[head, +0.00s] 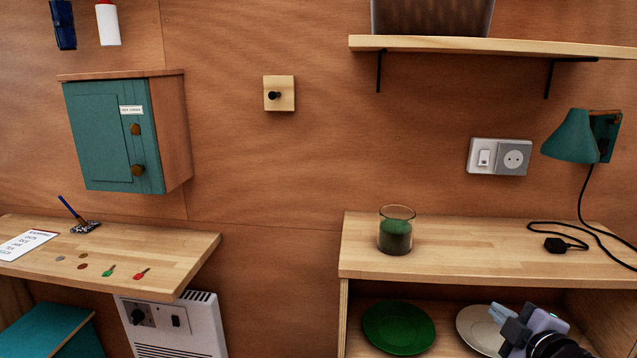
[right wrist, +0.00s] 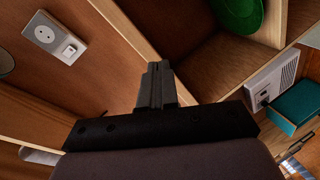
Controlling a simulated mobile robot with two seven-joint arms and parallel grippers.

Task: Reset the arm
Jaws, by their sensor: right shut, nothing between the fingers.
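My right gripper (head: 510,318) shows at the bottom right of the head view, in front of the open shelf with the plates. In the right wrist view its fingers (right wrist: 156,72) are together, with nothing between them. The wrist picture is tilted, and the shelf edge runs past the fingertips. The gripper appears apart from the shelf and the plates. My left gripper is in neither view.
A green plate (head: 398,328) and a pale plate (head: 478,328) stand in the lower shelf. A glass with green content (head: 396,232) and a black plug (head: 556,244) are on the wooden top (head: 460,255). A teal lamp (head: 572,137) and a socket (head: 512,158) are on the wall.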

